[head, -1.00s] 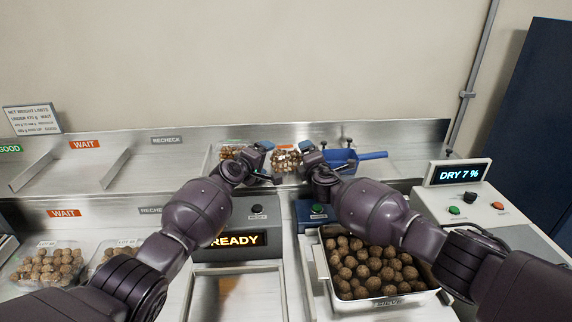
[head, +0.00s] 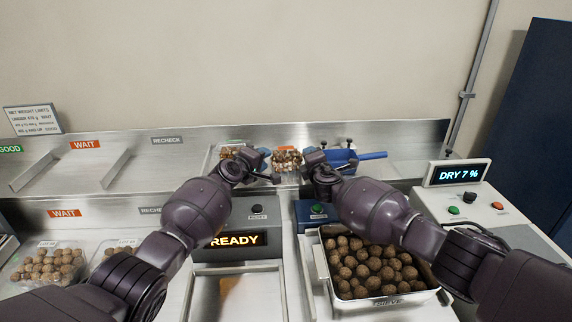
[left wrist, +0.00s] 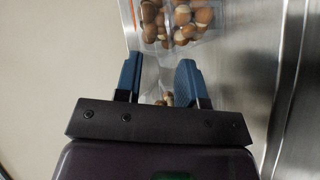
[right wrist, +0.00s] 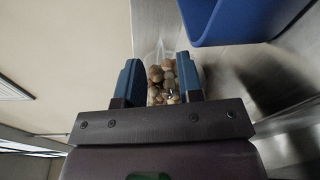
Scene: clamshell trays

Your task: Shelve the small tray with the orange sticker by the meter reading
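A small clear tray of brown nuts with an orange sticker (head: 287,161) stands on the back ledge between my two grippers. Its nuts fill the top of the left wrist view (left wrist: 182,22), with an orange strip at the upper left. My left gripper (head: 266,164) is at its left side, fingers apart. My right gripper (head: 312,162) is at its right side, fingers apart, with nuts (right wrist: 163,80) showing between them in the right wrist view. I see no clear finger contact. The meter (head: 458,174) at the right reads "DRY 7 %".
Another nut tray (head: 228,153) is close left of my left gripper. A blue scoop (head: 345,159) lies right of my right gripper. The shelf has lanes labelled GOOD, WAIT (head: 85,144) and RECHECK (head: 167,140). A display (head: 236,239) reads "READY". A steel bin (head: 392,300) holds brown balls.

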